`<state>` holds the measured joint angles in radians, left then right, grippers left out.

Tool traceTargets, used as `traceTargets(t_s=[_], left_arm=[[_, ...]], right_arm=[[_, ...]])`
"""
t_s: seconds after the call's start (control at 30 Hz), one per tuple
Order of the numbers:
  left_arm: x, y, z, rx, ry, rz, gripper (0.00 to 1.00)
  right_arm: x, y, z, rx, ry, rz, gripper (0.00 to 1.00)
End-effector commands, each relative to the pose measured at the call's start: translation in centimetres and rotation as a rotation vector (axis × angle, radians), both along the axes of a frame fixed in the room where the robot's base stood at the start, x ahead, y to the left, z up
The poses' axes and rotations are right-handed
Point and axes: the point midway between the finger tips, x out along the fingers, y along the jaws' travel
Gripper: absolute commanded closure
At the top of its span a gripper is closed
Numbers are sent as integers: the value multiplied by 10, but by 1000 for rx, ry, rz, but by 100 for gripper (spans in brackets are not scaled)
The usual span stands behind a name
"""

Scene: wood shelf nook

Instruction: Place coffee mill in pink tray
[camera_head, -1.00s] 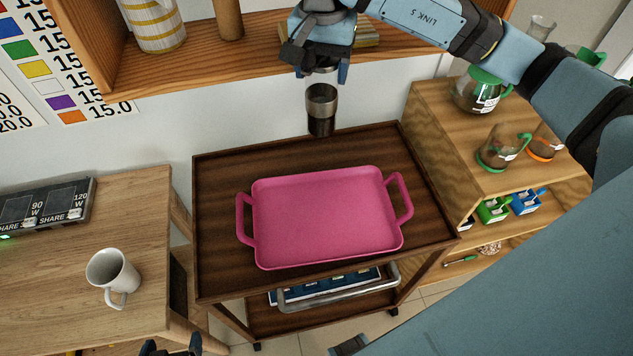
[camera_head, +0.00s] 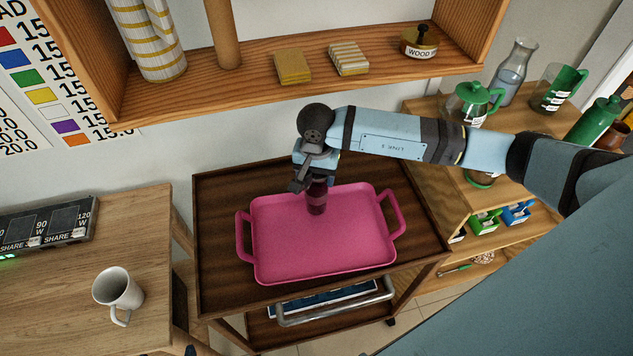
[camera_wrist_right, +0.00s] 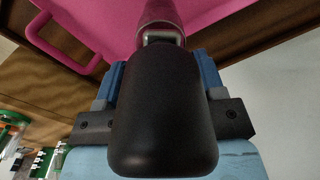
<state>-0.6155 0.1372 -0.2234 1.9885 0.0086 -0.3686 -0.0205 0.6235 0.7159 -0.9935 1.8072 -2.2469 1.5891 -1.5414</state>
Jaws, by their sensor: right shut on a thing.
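The pink tray (camera_head: 320,250) lies flat on the dark wooden cart top, with a handle at its left and right. The coffee mill (camera_head: 316,200) is a dark, shiny cylinder, upright over the back middle of the tray, inside the rim in the picture. I cannot tell whether its base touches the tray. My right gripper (camera_head: 315,178) is shut on the mill's upper part and hides it. The right wrist view shows the mill's reddish-tinted body (camera_wrist_right: 160,14) in front of the pink tray.
The wooden cart top (camera_head: 218,215) has bare strips around the tray. A wall shelf (camera_head: 240,85) hangs behind my right arm. A table with a white mug (camera_head: 117,292) stands left. A wooden unit with a green-lidded pot (camera_head: 474,104) stands right.

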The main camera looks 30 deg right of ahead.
Motion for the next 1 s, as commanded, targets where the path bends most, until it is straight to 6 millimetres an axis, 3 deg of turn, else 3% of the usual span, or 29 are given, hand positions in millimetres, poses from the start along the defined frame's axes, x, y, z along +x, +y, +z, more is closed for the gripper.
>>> traceTargets(t_s=[0.3, 0.67, 0.7, 0.8, 1.0], left_arm=[[-2, -1, 7, 0, 4, 1, 8], [-2, -1, 2, -2, 3, 1, 8], [-2, -2, 2, -3, 3, 0, 8], [-2, -2, 3, -3, 5, -1, 8], [-2, -3, 4, -4, 5, -1, 8]], right_arm=[[0, 0, -38, 0, 1, -1, 86], [0, 0, -45, -1, -1, 0, 86], [0, 0, -45, -1, 0, 0, 35], [0, 0, -44, -1, 1, 0, 12], [0, 0, -44, -1, 1, 0, 12]])
